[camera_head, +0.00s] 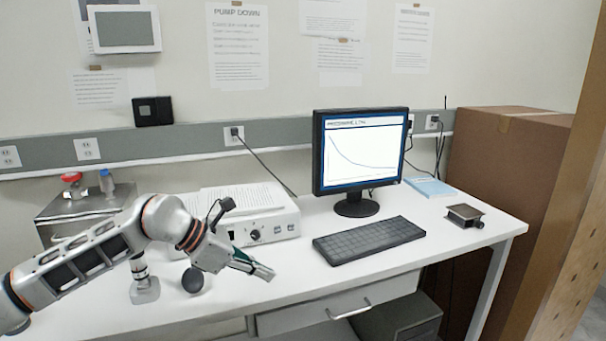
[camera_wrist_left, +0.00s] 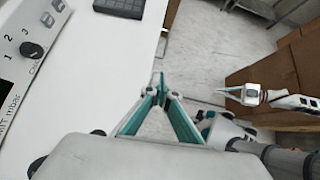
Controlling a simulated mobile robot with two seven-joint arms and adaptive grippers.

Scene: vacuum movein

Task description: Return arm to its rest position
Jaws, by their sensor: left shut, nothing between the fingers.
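My left arm (camera_head: 85,255) reaches in from the left over the white desk. Its gripper (camera_head: 262,270) is above the desk's front part, in front of the white control box. In the left wrist view the left gripper's (camera_wrist_left: 160,85) teal-lined fingers meet at the tips, shut and empty, with the desk edge and floor beyond. What looks like my right gripper (camera_wrist_left: 232,91) shows at the right of the wrist view, off the desk; its fingers are too small to judge.
A white control box (camera_head: 255,222) with a knob stands behind the left gripper. A monitor (camera_head: 360,155), keyboard (camera_head: 368,240) and small black device (camera_head: 465,215) are to its right. A metal box (camera_head: 85,205) with red and blue knobs is behind the arm. A cardboard box (camera_head: 500,190) stands at right.

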